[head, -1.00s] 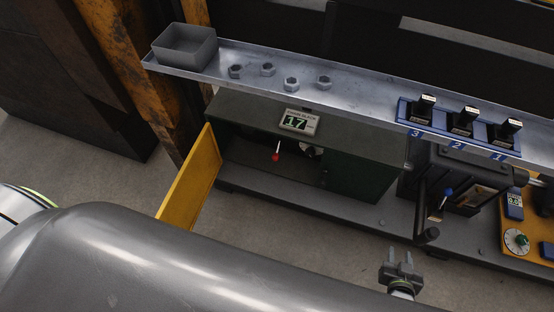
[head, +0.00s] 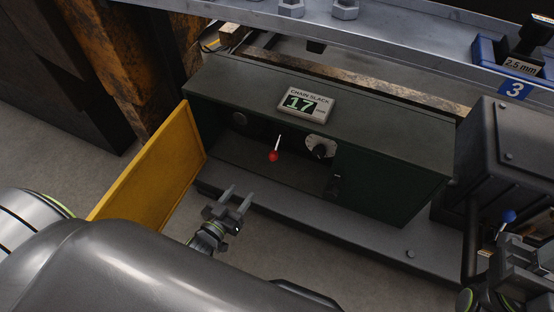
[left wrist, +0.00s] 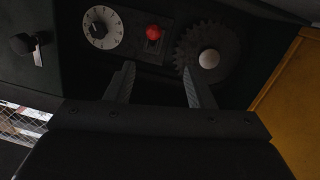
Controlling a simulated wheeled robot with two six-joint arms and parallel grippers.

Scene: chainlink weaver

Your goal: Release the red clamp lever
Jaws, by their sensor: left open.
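The red clamp lever has a pale shaft and a red ball knob (head: 273,156); it stands inside the open dark green cabinet (head: 395,185). In the left wrist view its red knob (left wrist: 153,33) shows beyond the fingertips, slightly left of the middle of the gap. My left gripper (head: 238,198) is open and empty, in front of and below the cabinet opening, apart from the lever. The fingers also show open in the left wrist view (left wrist: 160,83). My right gripper (head: 508,248) is partly in view at the lower right; its jaw gap is unclear.
The yellow door (head: 150,170) stands open left of the opening. A dial (head: 320,147) sits right of the lever; a toothed gear (left wrist: 190,54) is close right of the knob. A display (head: 305,103) reading 17 is on top. A blue-knobbed lever (head: 508,216) is at right.

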